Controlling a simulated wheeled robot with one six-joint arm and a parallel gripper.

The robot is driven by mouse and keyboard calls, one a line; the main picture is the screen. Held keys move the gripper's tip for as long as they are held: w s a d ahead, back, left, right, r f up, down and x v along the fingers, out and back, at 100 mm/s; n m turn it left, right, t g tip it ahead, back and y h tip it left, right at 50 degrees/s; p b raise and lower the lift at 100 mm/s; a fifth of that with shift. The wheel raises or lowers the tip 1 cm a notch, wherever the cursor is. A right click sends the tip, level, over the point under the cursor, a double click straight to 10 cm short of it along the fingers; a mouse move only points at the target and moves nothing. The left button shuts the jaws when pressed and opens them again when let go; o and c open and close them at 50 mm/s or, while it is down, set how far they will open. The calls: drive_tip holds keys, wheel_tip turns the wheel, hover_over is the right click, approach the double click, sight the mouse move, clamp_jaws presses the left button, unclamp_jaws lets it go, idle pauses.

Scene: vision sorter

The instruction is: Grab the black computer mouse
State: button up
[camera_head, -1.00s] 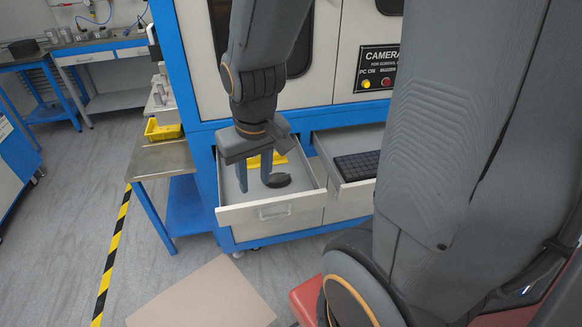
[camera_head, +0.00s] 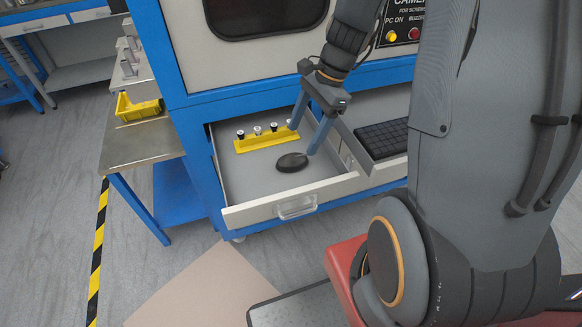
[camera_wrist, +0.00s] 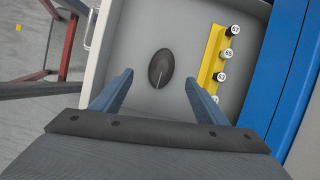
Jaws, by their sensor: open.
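The black computer mouse (camera_head: 292,162) lies in the open left drawer (camera_head: 240,185), near its right side and in front of the yellow rack. In the wrist view the mouse (camera_wrist: 161,69) sits beyond the fingertips, between their lines. My gripper (camera_head: 304,140) is open and empty, with its fingers pointing down at the drawer's right side. In the head view one fingertip appears close to the mouse; I cannot tell whether it touches. The wrist view shows the fingers (camera_wrist: 158,84) apart from the mouse.
A yellow rack (camera_head: 265,141) with several small numbered pieces stands in the drawer behind the mouse. A second open drawer to the right holds a black keyboard (camera_head: 382,139). The drawer front with its handle (camera_head: 296,207) forms a raised edge. A side table (camera_head: 140,146) stands left.

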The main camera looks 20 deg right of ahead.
sight(294, 157)
drive_tip(key=shift+w+d+f+m, duration=0.1)
drive_tip(key=shift+w+f+m, duration=0.35)
drive_tip(key=shift+f+m, duration=0.2)
drive_tip(key=shift+f+y, duration=0.3)
drive_tip(key=shift+s+p+x, duration=0.2)
drive_tip(key=shift+p+x, duration=0.3)
drive_tip(key=shift+x, duration=3)
drive_tip(key=c, duration=1.1)
drive_tip(key=shift+c, duration=0.2)
